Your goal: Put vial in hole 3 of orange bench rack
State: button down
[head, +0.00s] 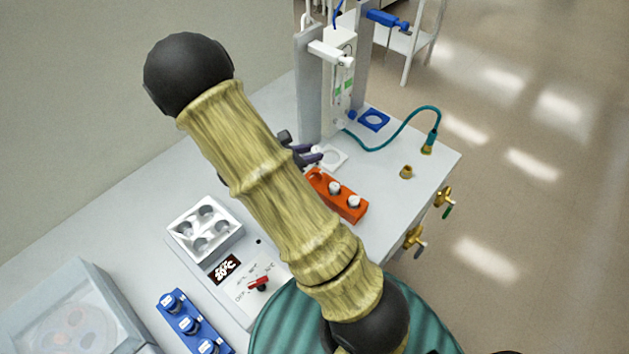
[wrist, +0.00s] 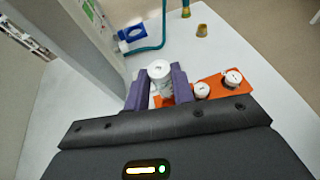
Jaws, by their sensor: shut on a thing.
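The orange bench rack (head: 346,213) stands on the bench to the right of my arm. Two white-capped vials (head: 335,188) sit in it, and its far left end looks free, partly covered by my arm. In the wrist view my gripper (wrist: 159,88) has its purple fingers shut on a clear vial (wrist: 160,73) with a white cap. The held vial is beside the left end of the orange rack (wrist: 244,89); its lower end is hidden, so I cannot tell its height over the rack.
A grey upright stand (head: 309,90) rises close behind my gripper. A white square holder, a blue square holder (head: 374,119), a teal hose and a brass fitting (head: 406,172) lie around. A white block (head: 205,228) and blue rack (head: 194,325) are front left.

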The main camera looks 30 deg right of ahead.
jog(key=shift+w+f+p, duration=0.15)
jog(key=shift+f+p, duration=0.2)
jog(key=shift+f, duration=2.3)
jog(key=shift+f, duration=0.1)
jog(key=shift+f+p, duration=0.4)
jog(key=shift+f, duration=1.55)
